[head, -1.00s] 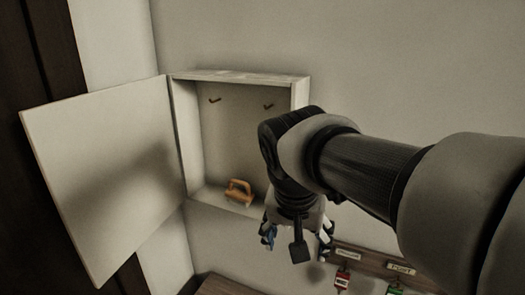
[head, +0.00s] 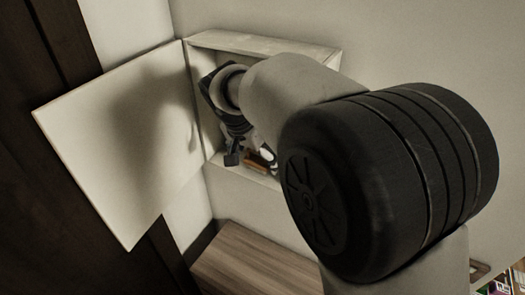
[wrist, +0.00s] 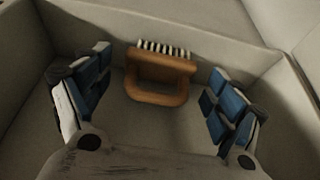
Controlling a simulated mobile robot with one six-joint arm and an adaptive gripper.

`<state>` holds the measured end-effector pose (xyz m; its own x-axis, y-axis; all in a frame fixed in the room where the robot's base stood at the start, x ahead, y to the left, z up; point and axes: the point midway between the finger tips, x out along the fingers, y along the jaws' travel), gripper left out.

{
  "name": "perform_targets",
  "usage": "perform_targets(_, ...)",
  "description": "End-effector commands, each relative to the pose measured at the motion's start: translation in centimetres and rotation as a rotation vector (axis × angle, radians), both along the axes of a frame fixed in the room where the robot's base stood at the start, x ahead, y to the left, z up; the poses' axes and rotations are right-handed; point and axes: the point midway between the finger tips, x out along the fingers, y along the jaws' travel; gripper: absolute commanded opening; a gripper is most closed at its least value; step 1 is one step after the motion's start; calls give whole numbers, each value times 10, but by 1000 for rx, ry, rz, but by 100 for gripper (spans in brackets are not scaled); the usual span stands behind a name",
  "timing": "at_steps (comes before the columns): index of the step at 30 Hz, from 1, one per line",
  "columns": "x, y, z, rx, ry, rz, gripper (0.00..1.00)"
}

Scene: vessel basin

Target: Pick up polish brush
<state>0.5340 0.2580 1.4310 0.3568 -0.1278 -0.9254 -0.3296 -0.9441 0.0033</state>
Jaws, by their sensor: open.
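The polish brush (wrist: 160,65) is an orange-brown wooden brush with a loop handle and pale bristles. In the wrist view it lies on the cabinet floor, bristles toward the far wall and handle toward me. My gripper (wrist: 158,95) is open, with blue-padded fingers on either side of the handle, apart from it. In the head view my gripper (head: 248,160) is inside the cabinet (head: 265,42). A small part of the brush (head: 254,168) shows there beside the fingers; my arm hides most of the rest.
The white cabinet door (head: 120,150) stands open at the left. The cabinet walls (wrist: 235,48) surround the brush closely. A wooden surface (head: 250,262) lies below the cabinet. Small coloured items (head: 500,285) show at the lower right edge.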

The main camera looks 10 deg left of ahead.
Motion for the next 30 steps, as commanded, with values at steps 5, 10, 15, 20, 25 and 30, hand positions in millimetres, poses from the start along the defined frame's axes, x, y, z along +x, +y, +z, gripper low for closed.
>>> perform_targets(5, 3, -1, -7, 1, -2, 1, 86)
perform_targets(10, 3, -1, -7, 2, -1, 1, 85)
perform_targets(15, 3, -1, -7, 2, -1, 1, 74)
perform_targets(20, 3, -1, -7, 2, -1, 1, 63)
perform_targets(25, 3, -1, -7, 2, -1, 1, 52)
perform_targets(30, 2, -1, -7, 2, -1, 1, 43)
